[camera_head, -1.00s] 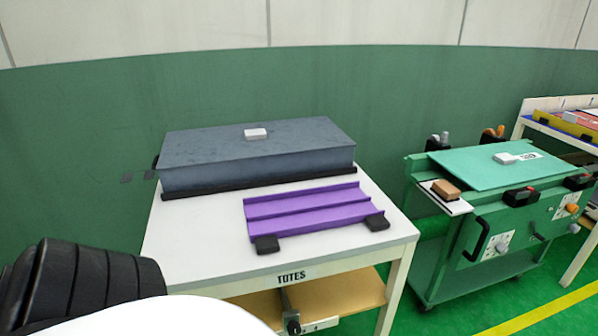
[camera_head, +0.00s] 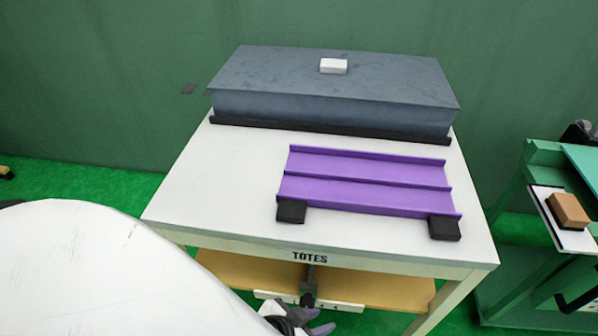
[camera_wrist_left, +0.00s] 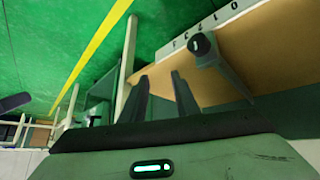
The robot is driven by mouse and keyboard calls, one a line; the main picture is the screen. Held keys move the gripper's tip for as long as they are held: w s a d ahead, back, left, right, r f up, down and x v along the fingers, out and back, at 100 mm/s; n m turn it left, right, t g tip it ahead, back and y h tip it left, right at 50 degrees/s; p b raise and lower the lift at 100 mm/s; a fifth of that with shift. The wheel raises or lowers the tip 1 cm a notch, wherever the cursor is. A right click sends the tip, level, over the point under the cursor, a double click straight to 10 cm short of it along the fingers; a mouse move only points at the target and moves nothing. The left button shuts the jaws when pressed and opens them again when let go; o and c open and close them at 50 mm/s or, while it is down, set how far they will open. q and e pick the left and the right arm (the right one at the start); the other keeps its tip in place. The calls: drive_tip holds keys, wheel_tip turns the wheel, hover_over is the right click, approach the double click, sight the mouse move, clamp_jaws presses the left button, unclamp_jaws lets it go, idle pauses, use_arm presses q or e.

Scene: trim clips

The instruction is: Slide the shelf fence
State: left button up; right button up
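The shelf fence is a grey upright bar with a black knob (camera_head: 307,299) at its front, on the wooden lower shelf (camera_head: 370,288) under the TOTES table. In the left wrist view the fence (camera_wrist_left: 226,75) and its black knob (camera_wrist_left: 202,46) show at the upper right. A white numbered scale strip (camera_head: 340,306) runs along the shelf's front edge. My left gripper (camera_head: 312,324) is at the bottom of the head view, just in front of the knob. In the left wrist view its two fingers (camera_wrist_left: 159,74) are apart with nothing between them, left of the knob. My right gripper is out of view.
The white TOTES table (camera_head: 190,190) carries a dark grey box (camera_head: 330,105) with a small white block on top and a purple ribbed tray (camera_head: 365,180) with black corner pieces. A green cart (camera_head: 510,262) stands at the right.

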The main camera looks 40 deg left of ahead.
use_arm(q)
drive_tip(key=w+a+f+n+y+b, duration=0.3)
drive_tip(key=w+a+f+b, duration=0.1)
drive_tip(key=w, duration=0.1)
drive_tip(key=r+n+y+b, duration=0.1)
drive_tip(key=n+y+b, duration=0.2)
drive_tip(key=n, duration=0.1)
hover_over(310, 282)
drive_tip(key=shift+s+d+r, duration=0.15)
drive_tip(key=shift+s, duration=0.1)
drive_tip(key=shift+w+a+y, duration=0.2)
drive_tip(key=shift+y, duration=0.1)
drive_tip(key=b+x, duration=0.3)
drive_tip(key=x, duration=0.7)
drive_tip(key=shift+d+b, duration=0.1)
drive_tip(key=shift+b, duration=0.2)
drive_tip(key=shift+x, duration=0.75)
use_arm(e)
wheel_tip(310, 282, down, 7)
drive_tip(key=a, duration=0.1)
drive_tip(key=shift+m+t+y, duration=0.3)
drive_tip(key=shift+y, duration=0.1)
use_arm(q)
drive_tip(key=shift+c, duration=0.4)
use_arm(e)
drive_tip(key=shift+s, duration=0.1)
use_arm(q)
drive_tip(key=shift+s, duration=0.1)
clamp_jaws()
